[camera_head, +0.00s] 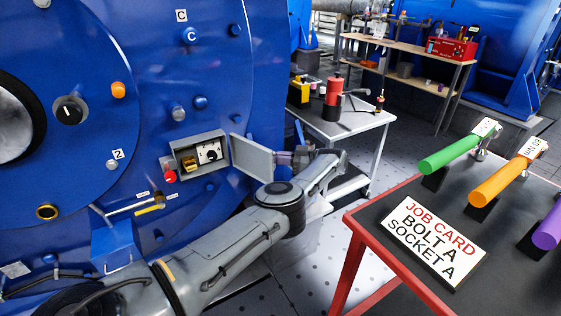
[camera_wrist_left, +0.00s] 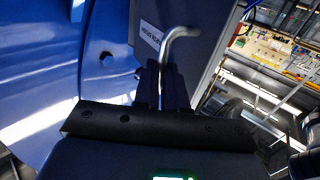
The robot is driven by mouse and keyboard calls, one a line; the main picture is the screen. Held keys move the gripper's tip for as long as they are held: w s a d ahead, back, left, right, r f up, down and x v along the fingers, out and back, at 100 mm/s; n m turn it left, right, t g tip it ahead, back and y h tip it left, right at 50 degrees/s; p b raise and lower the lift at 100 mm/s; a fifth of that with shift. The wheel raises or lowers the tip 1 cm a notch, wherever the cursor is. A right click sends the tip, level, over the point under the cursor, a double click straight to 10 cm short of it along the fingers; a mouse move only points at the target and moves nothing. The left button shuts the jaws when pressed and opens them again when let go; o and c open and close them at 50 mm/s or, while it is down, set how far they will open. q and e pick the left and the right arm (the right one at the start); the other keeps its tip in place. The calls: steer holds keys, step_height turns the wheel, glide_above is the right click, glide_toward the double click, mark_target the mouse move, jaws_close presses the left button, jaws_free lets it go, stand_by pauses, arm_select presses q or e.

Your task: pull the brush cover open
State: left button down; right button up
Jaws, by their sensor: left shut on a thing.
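The brush cover (camera_head: 251,158) is a grey plate hinged at the right side of a grey box (camera_head: 187,164) on the blue motor. It stands swung out from the box, and a yellow part and a dial show inside. My left gripper (camera_head: 288,158) is at the cover's outer side, partly hidden by my arm. In the left wrist view, its dark fingers (camera_wrist_left: 162,85) are shut on a bent metal handle (camera_wrist_left: 180,34). Beside the handle is a grey panel with a white label (camera_wrist_left: 150,35), too small to read surely. My right gripper is not in view.
A red button (camera_head: 170,177) is left below the box. A small table (camera_head: 345,128) with tools stands behind my left gripper. At right, a red-edged table (camera_head: 405,190) holds a job card (camera_head: 433,242) and green, orange and purple-handled tools. Floor shows between the tables.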

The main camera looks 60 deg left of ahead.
arm_select(q)
steer(key=shift+s+r, duration=0.1)
steer(key=shift+r, duration=0.4)
steer(key=c, duration=1.2)
jaws_free()
steer(key=shift+a, duration=0.2)
